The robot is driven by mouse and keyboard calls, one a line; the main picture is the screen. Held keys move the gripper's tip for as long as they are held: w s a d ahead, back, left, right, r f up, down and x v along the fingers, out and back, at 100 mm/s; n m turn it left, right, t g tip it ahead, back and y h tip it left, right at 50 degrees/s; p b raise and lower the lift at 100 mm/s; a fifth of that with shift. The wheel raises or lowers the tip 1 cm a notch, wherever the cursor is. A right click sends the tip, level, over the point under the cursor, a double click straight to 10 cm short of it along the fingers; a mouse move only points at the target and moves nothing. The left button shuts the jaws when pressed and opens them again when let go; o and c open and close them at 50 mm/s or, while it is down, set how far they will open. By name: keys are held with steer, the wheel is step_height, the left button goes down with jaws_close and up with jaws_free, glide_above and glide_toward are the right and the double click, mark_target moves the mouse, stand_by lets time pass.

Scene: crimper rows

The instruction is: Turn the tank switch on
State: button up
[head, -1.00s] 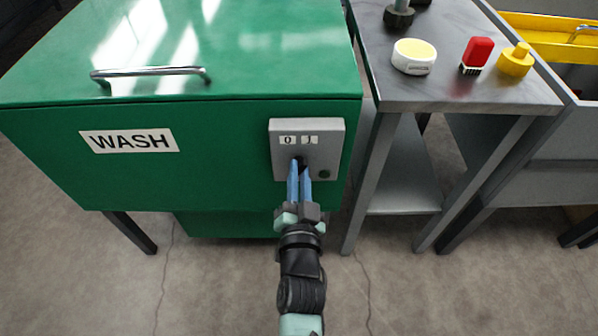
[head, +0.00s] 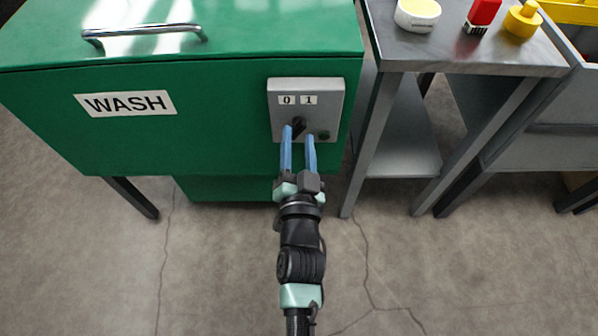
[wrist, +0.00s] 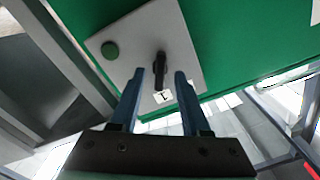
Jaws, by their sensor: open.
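The tank switch is a black knob (head: 299,124) on a grey panel (head: 276,90) on the front of the green WASH tank (head: 220,110). White labels 0 (head: 287,100) and 1 (head: 308,100) sit above it. My gripper (head: 299,133) is open at the panel, with its blue fingers apart on either side of the knob. In the wrist view the knob (wrist: 161,66) shows between the fingertips with a gap on each side. Its long end points roughly toward the visible label (wrist: 163,97); the other label is hidden.
A round green button (head: 323,135) is at the panel's lower right. A metal table (head: 440,52) at the right holds a white-and-yellow round item (head: 417,14), a red item (head: 482,14) and a yellow item (head: 523,19). The floor in front is clear.

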steer(key=s+p, duration=0.1)
steer(key=s, duration=1)
steer(key=w+a+r+n+t+y, duration=0.1)
steer(key=w+r+n+t, duration=0.2)
steer(key=r, duration=1.3)
steer(key=w+a+r+n+t+y, duration=0.15)
steer(key=w+r, duration=0.35)
steer(key=r, duration=1.2)
steer(key=s+d+r+n+t+h+p, duration=0.1)
steer(key=s+r+t, duration=0.15)
steer(key=r, duration=0.55)
steer(key=s+r+t+h, duration=0.1)
steer(key=s+r, duration=0.3)
steer(key=r, duration=0.4)
steer(key=s+d+r+n+t+h+p, duration=0.1)
steer(key=s+r, duration=0.2)
steer(key=r, duration=0.4)
step_height(320, 180, up, 29)
steer(key=p, duration=2.8)
steer(key=shift+w+p, duration=0.15)
steer(key=shift+p, duration=0.25)
